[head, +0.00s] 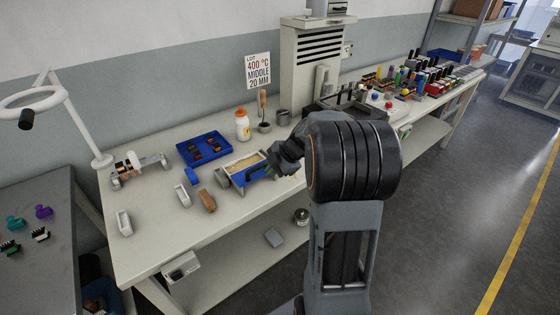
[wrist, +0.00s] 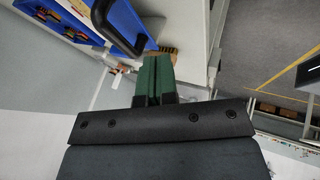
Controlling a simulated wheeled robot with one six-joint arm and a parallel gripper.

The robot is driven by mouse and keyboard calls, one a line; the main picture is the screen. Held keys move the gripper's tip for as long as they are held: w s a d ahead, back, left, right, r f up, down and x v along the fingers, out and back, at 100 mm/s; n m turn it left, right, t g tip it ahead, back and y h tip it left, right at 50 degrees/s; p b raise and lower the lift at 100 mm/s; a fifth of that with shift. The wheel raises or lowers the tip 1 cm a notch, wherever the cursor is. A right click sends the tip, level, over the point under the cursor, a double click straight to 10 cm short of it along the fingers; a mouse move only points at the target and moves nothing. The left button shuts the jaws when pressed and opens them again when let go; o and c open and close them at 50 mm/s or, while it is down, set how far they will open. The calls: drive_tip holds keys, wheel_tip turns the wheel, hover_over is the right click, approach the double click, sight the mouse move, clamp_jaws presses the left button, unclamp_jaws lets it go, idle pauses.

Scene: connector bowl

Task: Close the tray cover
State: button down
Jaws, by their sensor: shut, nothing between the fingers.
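The tray (head: 236,160) sits on the workbench, with a tan inside showing. A blue panel (head: 262,174) with a dark curved handle (head: 250,173) is at its front; it looks like the cover. The wrist view shows the blue panel (wrist: 133,20) and black handle (wrist: 108,30) at the top. My gripper (head: 272,162) is beside the tray's right end. Its green fingers (wrist: 154,60) are shut together, empty, and close to the handle. I cannot tell whether they touch it. My gripper and arm hide part of the tray's right side.
A blue bin (head: 205,148) of dark parts is behind the tray. A brown block (head: 207,201) and pale holders (head: 182,195) lie left. A white bottle (head: 242,124) stands behind. A dark box (head: 345,106) and coloured parts are on the right.

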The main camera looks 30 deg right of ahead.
drive_tip(key=shift+w+a+f+p, duration=0.25)
drive_tip(key=shift+w+f, duration=0.1)
drive_tip(key=shift+w, duration=0.4)
drive_tip(key=shift+w+a+f+p, duration=0.1)
drive_tip(key=shift+w+f+p, duration=0.2)
drive_tip(key=shift+w, duration=0.45)
drive_tip(key=shift+w+a+f+p, duration=0.2)
drive_tip(key=shift+w+f, duration=0.2)
drive_tip(key=shift+w, duration=0.35)
